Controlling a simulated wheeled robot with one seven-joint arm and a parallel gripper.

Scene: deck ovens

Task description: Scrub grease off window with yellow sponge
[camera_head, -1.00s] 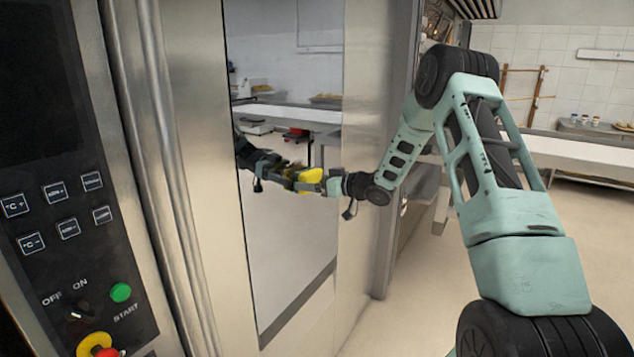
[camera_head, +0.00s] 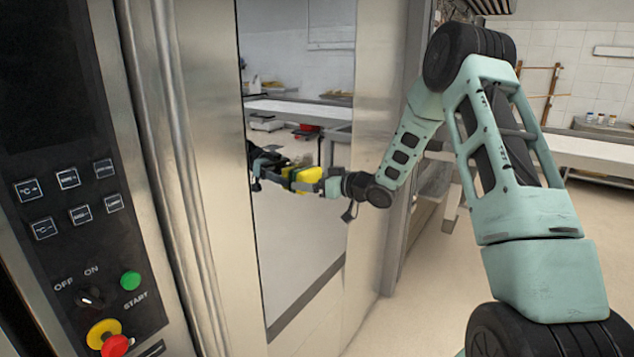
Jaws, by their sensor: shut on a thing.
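The window (camera_head: 300,235) is a tall, narrow, reflective glass pane set in a steel oven door. The yellow sponge (camera_head: 304,177) is in front of the glass, at about mid-height of the pane. My gripper (camera_head: 318,187) is shut on the sponge and reaches in from the right. A reflection of the sponge and gripper shows just left of them in the glass. I cannot tell whether the sponge touches the glass. No grease can be made out on the pane from here.
A control panel (camera_head: 70,190) with a green start button (camera_head: 131,280) and a red and yellow stop knob (camera_head: 110,343) stands at the left. A vertical door handle (camera_head: 172,180) runs beside the window. A white counter (camera_head: 595,157) stands at the back right, with open floor before it.

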